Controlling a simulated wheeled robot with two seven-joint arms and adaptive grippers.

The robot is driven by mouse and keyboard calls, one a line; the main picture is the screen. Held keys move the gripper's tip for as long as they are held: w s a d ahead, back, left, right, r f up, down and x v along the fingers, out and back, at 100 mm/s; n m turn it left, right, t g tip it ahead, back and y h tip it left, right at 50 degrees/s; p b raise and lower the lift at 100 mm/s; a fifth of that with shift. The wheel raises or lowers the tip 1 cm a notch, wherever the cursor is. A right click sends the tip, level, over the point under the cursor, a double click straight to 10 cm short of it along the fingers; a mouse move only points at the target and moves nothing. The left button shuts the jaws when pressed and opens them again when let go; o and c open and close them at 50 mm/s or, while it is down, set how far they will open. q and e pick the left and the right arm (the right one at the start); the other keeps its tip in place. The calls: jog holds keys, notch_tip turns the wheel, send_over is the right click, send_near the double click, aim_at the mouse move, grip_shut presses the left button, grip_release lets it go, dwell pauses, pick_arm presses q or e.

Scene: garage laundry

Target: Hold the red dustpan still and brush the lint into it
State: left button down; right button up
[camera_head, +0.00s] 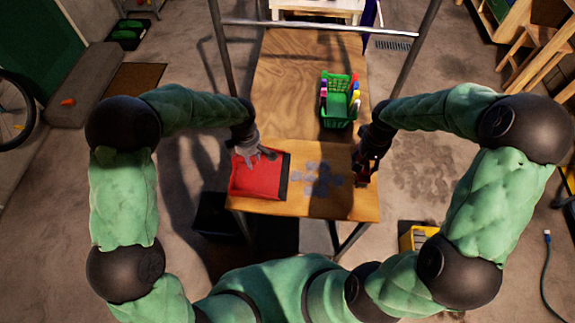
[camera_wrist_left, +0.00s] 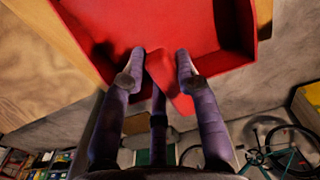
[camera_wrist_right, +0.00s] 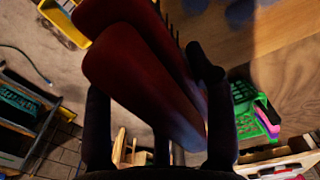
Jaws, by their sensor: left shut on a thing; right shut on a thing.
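The red dustpan (camera_head: 256,183) lies at the left front of the wooden table, with a dark edge facing right. My left gripper (camera_head: 256,155) is at its back side; in the left wrist view the fingers (camera_wrist_left: 160,68) are shut on the red handle (camera_wrist_left: 167,78) of the dustpan. Grey lint (camera_head: 322,180) lies in scattered flat patches on the table, just right of the dustpan. My right gripper (camera_head: 366,165) is over the right part of the table, shut on a red brush (camera_head: 364,179). In the right wrist view the brush (camera_wrist_right: 140,70) shows dark bristles along one side.
The wooden table (camera_head: 290,75) has a green basket (camera_head: 339,104) with several coloured items farther back on the right. A yellow container (camera_head: 417,237) stands on the floor right of the table. The table's back left is clear.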

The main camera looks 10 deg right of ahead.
aim_at(316, 178)
jog(key=shift+f, duration=0.1)
dwell(0.5)
jog(key=shift+a+f, duration=0.15)
jog(key=shift+f, duration=1.6)
jog(key=shift+a+f, duration=0.1)
jog(key=shift+f, duration=1.65)
jog(key=shift+f, duration=0.9)
jog(key=shift+w+a, duration=0.1)
jog(key=a, duration=0.2)
jog(key=w+a, duration=0.1)
jog(key=a, duration=0.1)
jog(key=shift+w, duration=0.1)
jog(key=shift+w+a+f, duration=0.1)
jog(key=shift+w+a, duration=0.35)
jog(key=shift+a, duration=1.05)
jog(key=shift+w+a+r, duration=0.1)
jog(key=shift+w+a, duration=0.3)
jog(key=shift+a, duration=1.1)
jog(key=shift+w+a+f, duration=0.1)
jog(key=shift+w+a, duration=0.35)
jog(key=shift+a, duration=1.05)
